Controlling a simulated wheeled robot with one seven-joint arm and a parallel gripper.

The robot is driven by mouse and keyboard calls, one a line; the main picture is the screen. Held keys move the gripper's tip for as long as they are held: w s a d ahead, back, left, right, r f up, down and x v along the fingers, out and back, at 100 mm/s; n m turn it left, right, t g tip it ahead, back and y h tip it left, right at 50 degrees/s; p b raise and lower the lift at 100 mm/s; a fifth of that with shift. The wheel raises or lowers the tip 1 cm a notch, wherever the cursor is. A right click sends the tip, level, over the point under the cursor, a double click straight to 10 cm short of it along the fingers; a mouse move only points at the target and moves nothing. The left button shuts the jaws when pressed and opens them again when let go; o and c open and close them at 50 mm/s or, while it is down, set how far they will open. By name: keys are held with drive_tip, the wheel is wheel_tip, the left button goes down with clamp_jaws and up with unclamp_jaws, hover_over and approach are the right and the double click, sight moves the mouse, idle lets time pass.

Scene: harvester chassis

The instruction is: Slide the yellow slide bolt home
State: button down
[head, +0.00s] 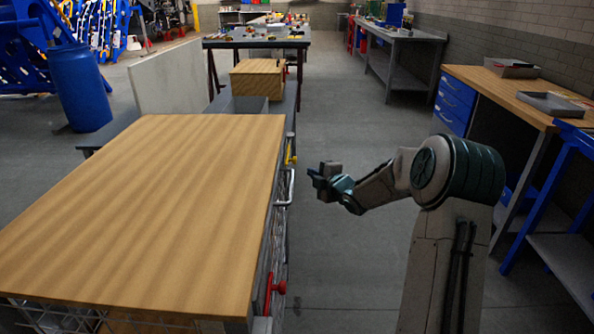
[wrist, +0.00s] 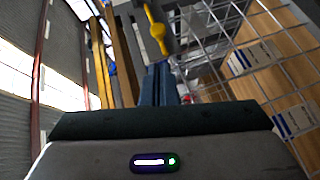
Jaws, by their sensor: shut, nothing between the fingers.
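The yellow slide bolt (head: 290,150) shows small on the right side of the wood-topped chassis, near its far end. In the wrist view the bolt (wrist: 157,30) is a yellow rod with a rounded knob, just beyond my fingertips. My gripper (head: 315,178) is in the aisle to the right of the chassis, close to the bolt. In the wrist view my gripper (wrist: 158,68) has its blue fingers together, with nothing between them. A gap seems to remain between fingertips and bolt, but I cannot tell its size.
The wood-topped chassis (head: 150,190) fills the left. A metal handle (head: 286,190) and a red knob (head: 279,287) stick out from its right side. Wire mesh (wrist: 225,40) shows right of the bolt in the wrist view. The aisle floor (head: 345,245) is clear. A workbench (head: 490,82) stands right.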

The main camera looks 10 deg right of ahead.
sight(290, 161)
drive_tip(key=shift+w+a, duration=0.1)
idle(0.3)
drive_tip(key=x, duration=1)
